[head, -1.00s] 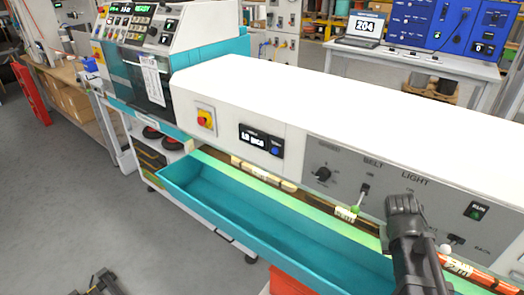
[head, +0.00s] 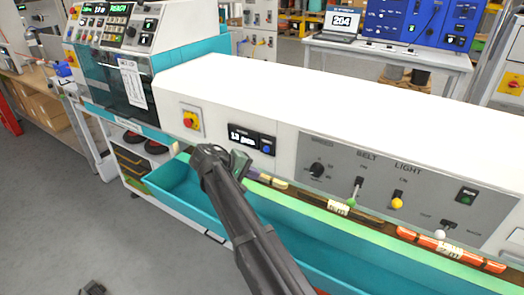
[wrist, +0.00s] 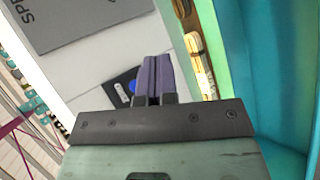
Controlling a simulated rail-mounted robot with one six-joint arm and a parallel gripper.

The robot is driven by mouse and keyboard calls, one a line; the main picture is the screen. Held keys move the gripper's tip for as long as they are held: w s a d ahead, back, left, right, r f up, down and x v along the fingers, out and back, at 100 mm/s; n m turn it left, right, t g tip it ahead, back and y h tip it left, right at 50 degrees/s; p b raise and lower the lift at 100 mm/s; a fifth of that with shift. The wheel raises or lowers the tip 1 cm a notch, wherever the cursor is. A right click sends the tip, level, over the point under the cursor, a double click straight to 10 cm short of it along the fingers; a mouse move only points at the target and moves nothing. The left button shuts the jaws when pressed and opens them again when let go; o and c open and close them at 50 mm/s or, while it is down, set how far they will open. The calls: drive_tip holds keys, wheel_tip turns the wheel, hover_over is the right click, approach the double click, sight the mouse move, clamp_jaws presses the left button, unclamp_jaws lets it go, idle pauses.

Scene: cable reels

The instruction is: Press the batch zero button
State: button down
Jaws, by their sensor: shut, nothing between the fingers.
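A small black counter panel (head: 240,139) on the white machine front shows a lit count in pcs. The blue button (head: 267,146) sits at its right end. In the wrist view the button (wrist: 132,86) shows just left of my fingers, on the dark panel (wrist: 118,92). I cannot tell the gap between the fingertips and the machine face.
A red and yellow stop switch (head: 191,120) is left of the panel. A grey panel (head: 330,180) with speed, belt and light controls is to the right. A teal tray (head: 175,182) runs along the front below. Orange pieces (head: 455,247) lie on the belt at right.

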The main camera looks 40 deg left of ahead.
sight(266, 149)
drive_tip(key=shift+s+a+r+t, duration=0.2)
drive_tip(key=shift+s+a, duration=0.05)
drive_tip(key=shift+a, duration=0.35)
drive_tip(key=shift+s+a+r+t, duration=0.15)
drive_tip(key=shift+s+a+t, duration=0.05)
drive_tip(key=shift+a, duration=0.4)
drive_tip(key=shift+w, duration=0.15)
drive_tip(key=w, duration=0.8)
drive_tip(key=shift+w+a, duration=0.25)
drive_tip(key=shift+a, duration=0.1)
idle(0.8)
drive_tip(key=shift+w, duration=0.4)
drive_tip(key=shift+w+a, duration=0.1)
drive_tip(key=shift+w, duration=0.35)
idle(0.5)
drive_tip(key=shift+s, duration=0.85)
